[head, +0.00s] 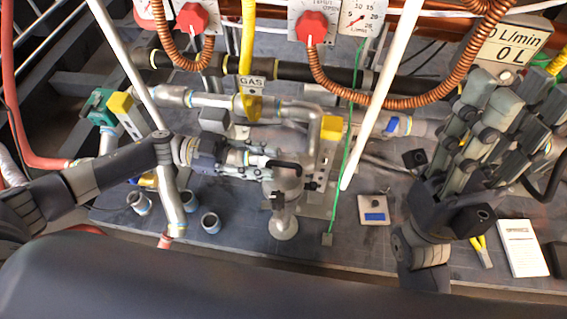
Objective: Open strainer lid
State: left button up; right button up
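The strainer (283,190) is a grey metal body in the middle of the head view, with a round foot below it. A black bent handle (287,165) lies across its top, where the lid seems to be. My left gripper (257,158) reaches in from the left, with its tips close beside the top of the strainer. Its fingers are small and overlap the metal parts, so contact and grip are unclear. My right gripper (497,125) is large at the right, away from the strainer. Its grey fingers are spread apart with nothing visible between them.
Copper coils (395,103) and red knobs (313,27) hang along the back. A yellow gas line (249,45) runs down behind the strainer. Loose grey fittings (210,222) stand at front left. A white booklet (522,248) lies at front right.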

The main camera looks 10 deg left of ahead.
aim_at(283, 174)
pick_arm(q)
jog(key=shift+d+b, duration=0.35)
jog(key=shift+d, duration=1.95)
jog(key=shift+c, duration=0.2)
grip_shut()
